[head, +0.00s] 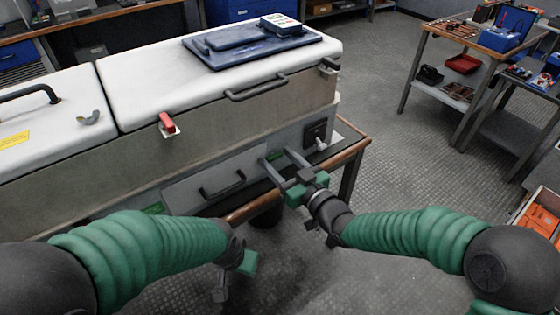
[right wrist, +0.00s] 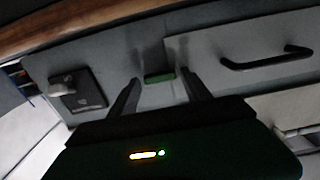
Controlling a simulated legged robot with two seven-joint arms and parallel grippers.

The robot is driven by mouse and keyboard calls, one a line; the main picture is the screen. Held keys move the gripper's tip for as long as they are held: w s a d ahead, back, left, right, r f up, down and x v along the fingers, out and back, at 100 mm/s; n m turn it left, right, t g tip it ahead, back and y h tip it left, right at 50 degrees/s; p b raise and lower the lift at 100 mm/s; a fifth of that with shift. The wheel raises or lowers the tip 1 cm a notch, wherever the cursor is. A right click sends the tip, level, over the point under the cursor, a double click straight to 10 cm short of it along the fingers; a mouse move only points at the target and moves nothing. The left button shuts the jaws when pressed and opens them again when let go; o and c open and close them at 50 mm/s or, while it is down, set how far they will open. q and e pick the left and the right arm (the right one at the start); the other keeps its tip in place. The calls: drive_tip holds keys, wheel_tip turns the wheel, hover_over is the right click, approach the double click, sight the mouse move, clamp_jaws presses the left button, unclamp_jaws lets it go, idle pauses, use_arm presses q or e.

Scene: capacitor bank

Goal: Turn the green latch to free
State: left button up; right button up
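The green latch (head: 275,156) is a small green bar on the front panel of the grey cabinet (head: 212,184), right of a dark drawer handle (head: 222,187). In the right wrist view the latch (right wrist: 159,78) lies between and just beyond the fingertips. My right gripper (head: 276,160) is open, with one finger on each side of the latch in the picture; I cannot tell whether it touches. It also shows in the right wrist view (right wrist: 162,88). My left gripper (head: 230,280) hangs low at the bottom of the head view, away from the cabinet, its fingers mostly hidden.
A black switch box (head: 315,133) with a pale knob (head: 321,144) sits right of the latch. A red lever (head: 167,122) is on the cabinet's upper front. A second green piece (head: 155,208) is at the panel's left. A wooden-edged bench (head: 352,147) lies beneath.

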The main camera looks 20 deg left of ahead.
drive_tip(key=c, duration=1.1)
drive_tip(key=n+b, duration=0.1)
drive_tip(key=n, duration=0.1)
drive_tip(key=n+b, duration=0.2)
drive_tip(key=shift+s+f, duration=0.1)
drive_tip(key=shift+f, duration=0.1)
drive_tip(key=n+b, duration=0.4)
drive_tip(key=shift+a+f+n, duration=0.1)
drive_tip(key=shift+a+n, duration=0.05)
drive_tip(key=shift+n, duration=0.25)
drive_tip(key=n+b, duration=0.4)
drive_tip(key=shift+s+f+n, duration=0.1)
drive_tip(key=shift+f+n, duration=0.05)
drive_tip(key=shift+n, duration=0.15)
drive_tip(key=shift+n+b, duration=1.6)
drive_tip(key=shift+n, duration=0.1)
drive_tip(key=shift+s, duration=0.1)
